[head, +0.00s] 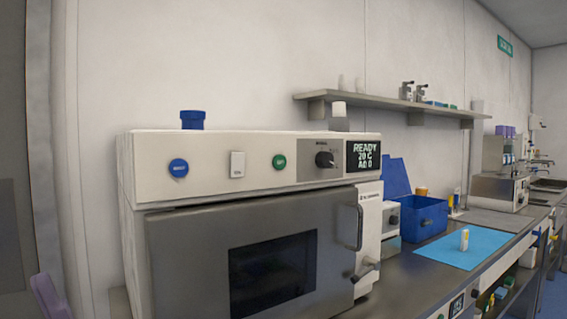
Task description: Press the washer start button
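The washer (205,188) is a large white and steel machine at the left and middle of the head view. Its front panel carries a round blue button (178,168) at the left, a white rocker switch (237,164) and a round green button (279,162). The button lettering is too small to read surely, so I cannot confirm which is start. A black knob (324,159) sits right of the green button. The lit display (363,155) reads READY, 20 C and A0 0. The washer door (190,250) with its dark window looks shut. My gripper is not in view.
A vertical handle (359,228) stands out from the door's right side. A blue bin (422,217) and a blue mat (463,248) lie on the counter to the right. A wall shelf (385,103) hangs above. Nothing blocks the view of the panel.

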